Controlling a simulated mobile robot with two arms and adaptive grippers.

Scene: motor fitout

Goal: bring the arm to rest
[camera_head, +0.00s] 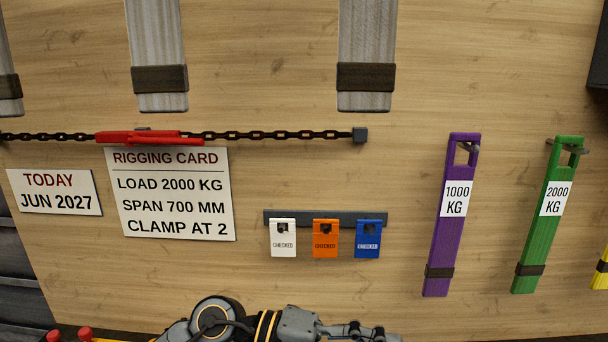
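One of my arms, taken as the left since it reaches in from the left, lies along the bottom edge in the head view. Its gripper (372,332) points right, below the tag rack and in front of the wooden board (330,285). The bottom edge of the picture cuts off part of it, and whether its fingers are open or shut is unclear. No object shows in it. My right gripper is not in view.
A rigging card (172,194) and date sign (55,192) are on the board. White (283,246), orange (325,247) and blue (367,247) tags hang on a rack. Purple (447,235) and green (540,245) slings hang right. A red clamp (150,137) is at the chain (270,135).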

